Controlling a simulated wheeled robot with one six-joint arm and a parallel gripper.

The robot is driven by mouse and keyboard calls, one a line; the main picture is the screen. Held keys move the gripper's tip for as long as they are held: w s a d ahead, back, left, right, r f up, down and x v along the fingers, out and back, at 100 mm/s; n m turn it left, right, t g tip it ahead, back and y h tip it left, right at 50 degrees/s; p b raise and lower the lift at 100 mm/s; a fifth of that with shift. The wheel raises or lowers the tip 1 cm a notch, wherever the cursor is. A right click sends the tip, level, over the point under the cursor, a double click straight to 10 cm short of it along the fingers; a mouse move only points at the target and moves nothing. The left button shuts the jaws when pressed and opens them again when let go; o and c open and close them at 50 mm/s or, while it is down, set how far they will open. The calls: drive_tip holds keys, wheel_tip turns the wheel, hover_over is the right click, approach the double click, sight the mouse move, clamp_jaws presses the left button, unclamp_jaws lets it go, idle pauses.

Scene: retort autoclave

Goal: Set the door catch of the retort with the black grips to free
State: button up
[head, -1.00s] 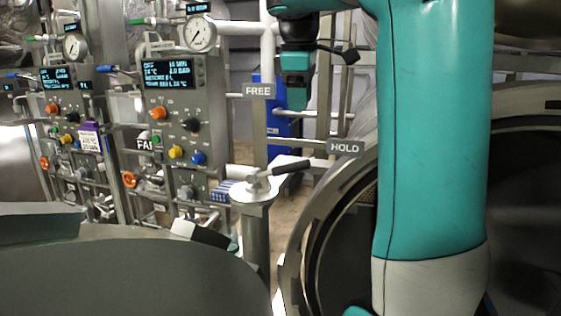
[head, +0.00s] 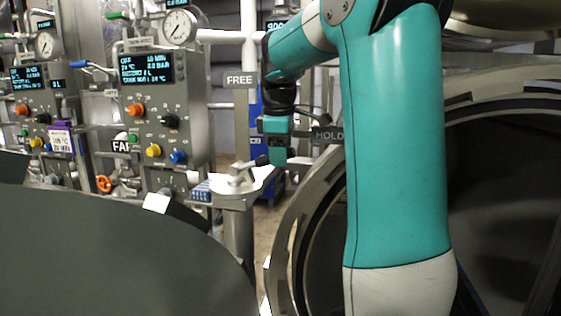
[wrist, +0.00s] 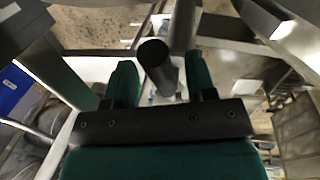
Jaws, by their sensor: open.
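The door catch is a metal lever (head: 238,174) on a round plate on top of a post. Its black grip (head: 261,160) points right, toward the HOLD sign (head: 328,135); the FREE sign (head: 240,81) stands above and to the left. My gripper (head: 276,155) is at the outer end of the lever and hides part of the grip. In the wrist view, my open gripper (wrist: 153,75) has its two green fingers on either side of the black grip (wrist: 155,58). The fingers do not look closed on it.
The retort's round opening (head: 310,250) is at the right, partly behind my arm. Control panels (head: 160,105) with knobs and gauges stand at the left. A dark curved surface (head: 110,255) fills the lower left.

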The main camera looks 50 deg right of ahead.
drive_tip(key=shift+d+f, duration=0.1)
drive_tip(key=shift+f, duration=0.6)
clamp_jaws()
drive_tip(key=shift+r, duration=0.15)
